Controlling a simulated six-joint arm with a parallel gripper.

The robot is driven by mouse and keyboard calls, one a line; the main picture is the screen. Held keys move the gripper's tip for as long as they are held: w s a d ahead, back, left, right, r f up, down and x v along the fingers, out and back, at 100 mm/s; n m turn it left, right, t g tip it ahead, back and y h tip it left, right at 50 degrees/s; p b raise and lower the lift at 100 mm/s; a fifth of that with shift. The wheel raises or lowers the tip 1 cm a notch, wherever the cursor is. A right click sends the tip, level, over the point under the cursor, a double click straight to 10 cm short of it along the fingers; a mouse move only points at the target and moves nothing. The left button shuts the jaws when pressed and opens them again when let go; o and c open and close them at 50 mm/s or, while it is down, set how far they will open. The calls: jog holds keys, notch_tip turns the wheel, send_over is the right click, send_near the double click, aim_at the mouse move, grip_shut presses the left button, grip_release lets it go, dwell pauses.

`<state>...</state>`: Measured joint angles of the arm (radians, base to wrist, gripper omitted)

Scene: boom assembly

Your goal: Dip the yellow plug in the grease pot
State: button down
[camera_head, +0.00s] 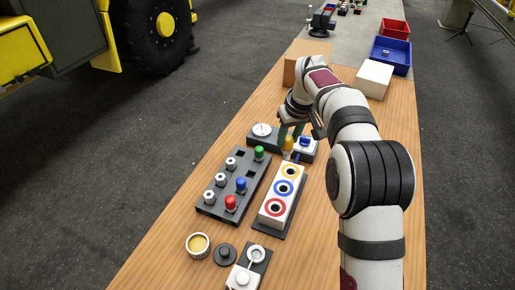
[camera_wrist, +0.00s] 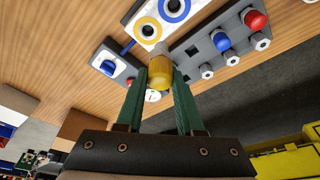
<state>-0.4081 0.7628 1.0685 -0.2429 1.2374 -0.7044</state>
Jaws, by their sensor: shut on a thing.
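My gripper (camera_head: 291,136) is shut on the yellow plug (camera_head: 289,143), close to the far end of the dark rack. In the wrist view the yellow plug (camera_wrist: 160,69) sits between the two green fingertips (camera_wrist: 161,82). The fingers partly hide the plug in the head view. The grease pot (camera_head: 198,245), a round pale pot with yellowish contents, stands at the near left of the wooden table, well away from my gripper. It does not show clearly in the wrist view.
A dark rack (camera_head: 211,207) holds green, blue and red plugs and several silver ones. Beside it is a white block (camera_head: 265,213) with yellow, blue and red rings. A gauge box (camera_head: 263,136) and a blue-switch box (camera_head: 305,146) stand near my gripper. A dark knob (camera_head: 225,254) is beside the pot.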

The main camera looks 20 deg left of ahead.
jog(key=s+d+r+m+h, duration=0.1)
jog(key=s+d+r+m, duration=0.25)
jog(key=s+d, duration=0.4)
jog(key=s+d+r+m, duration=0.2)
jog(key=s+d+r, duration=0.3)
jog(key=d, duration=0.6)
jog(key=s+a+f+n+g+y, duration=0.1)
jog(key=s+a+f+n, duration=0.15)
jog(key=a+n, duration=0.4)
jog(key=s+a+f+n, duration=0.2)
jog(key=a+f+n, duration=0.15)
jog(key=a, duration=0.55)
jog(key=s+a+f+n+g+y, duration=0.1)
jog(key=s+a+f+n, duration=0.25)
jog(key=a, duration=0.45)
jog(key=s+a+f+n+g, duration=0.2)
jog(key=s+a+f+n, duration=0.5)
jog(key=a+f, duration=0.2)
jog(key=shift+a, duration=0.15)
jog(key=shift+f, duration=1.05)
jog(key=shift+f, duration=0.7)
